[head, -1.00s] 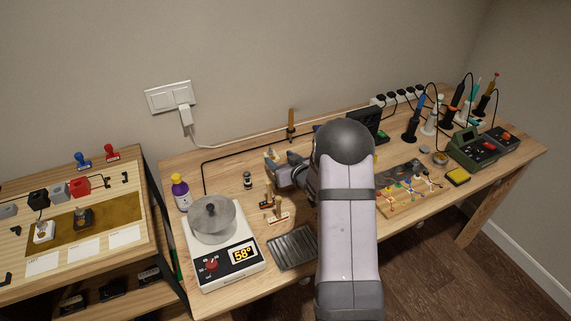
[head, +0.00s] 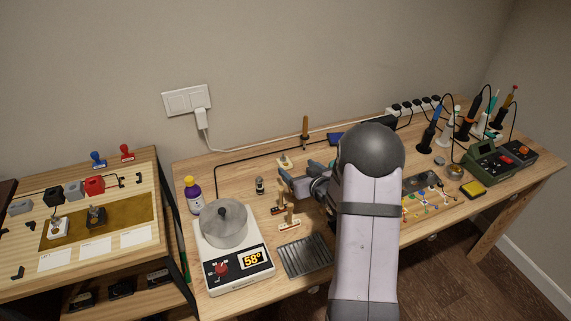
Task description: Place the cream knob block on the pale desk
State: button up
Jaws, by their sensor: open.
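A small cream block with a knob (head: 285,161) stands upright on the brown wooden workbench, behind the gripper's fingers. My gripper (head: 300,181) is open, low over the bench, with its fingers pointing left. It is close to the cream block, on its near side; nothing shows between the fingers. Whether they touch the block is too small to tell. The paler wooden desk (head: 130,252) stands at the left. It holds a brown mat (head: 128,212) with a white knob block (head: 58,228) and a dark knob block (head: 96,217).
Small wooden-handled tools (head: 290,218) and a dark grey grooved tray (head: 305,257) lie nearest the gripper. A hotplate with a metal pot (head: 224,226) and a purple bottle (head: 194,196) stand toward the pale desk. White cards (head: 137,236) and coloured blocks (head: 93,185) occupy that desk.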

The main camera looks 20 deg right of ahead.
notch_tip(320, 180, up, 7)
jog(key=n+g+h, duration=0.2)
jog(key=n+g, duration=0.2)
jog(key=n, duration=1)
send_near(284, 158)
jog(key=w+r, duration=0.1)
notch_tip(284, 158, up, 4)
jog(key=w+a+n+g+h+b, duration=0.1)
jog(key=w+a+n+g+h, duration=0.2)
jog(key=n, duration=1)
jog(key=shift+h, duration=0.7)
jog(key=f, duration=0.3)
jog(key=s+f, duration=0.1)
jog(key=f, duration=0.1)
jog(key=shift+d, duration=0.15)
jog(key=shift+p+x, duration=0.5)
jog(key=shift+x, duration=3.2)
jog(key=shift+s+f, duration=0.15)
jog(key=shift+f, duration=0.05)
jog(key=c, duration=1.5)
